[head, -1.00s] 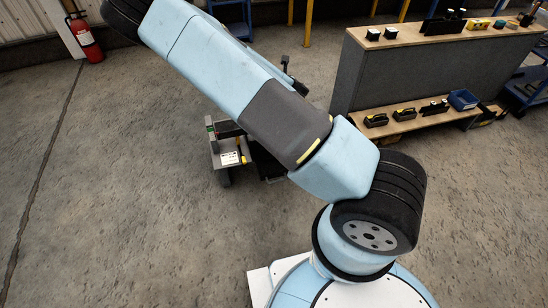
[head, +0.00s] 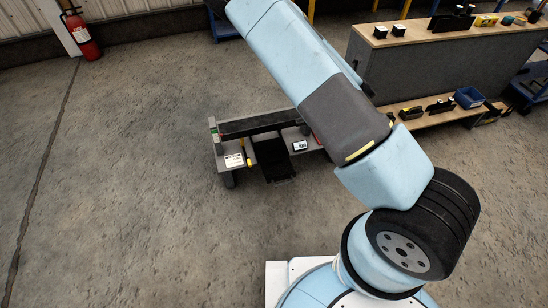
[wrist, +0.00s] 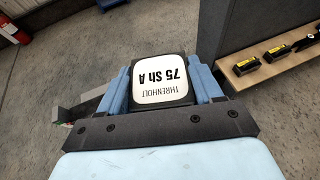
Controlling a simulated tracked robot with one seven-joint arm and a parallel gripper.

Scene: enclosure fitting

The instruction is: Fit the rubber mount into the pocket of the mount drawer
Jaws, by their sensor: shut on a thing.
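My gripper (wrist: 162,88) is shut on the rubber mount (wrist: 161,80), a dark block with a white label reading "THRENHOLT 75 Sh A", upside down in the wrist view. The blue fingers grip it from left and right. In the head view the end of my arm runs out of the top of the picture, so gripper and mount are hidden there. A black drawer-like part (head: 272,158) sticks out from the front of a low grey bench (head: 221,150). I cannot tell whether it is the mount drawer, and no pocket can be made out.
The bench carries a white label card (head: 234,160) and a small display (head: 299,145). A wooden-topped shelf unit (head: 425,47) with small parts and a blue bin (head: 468,97) stands at right. A fire extinguisher (head: 80,33) is at far left. The floor at left is clear.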

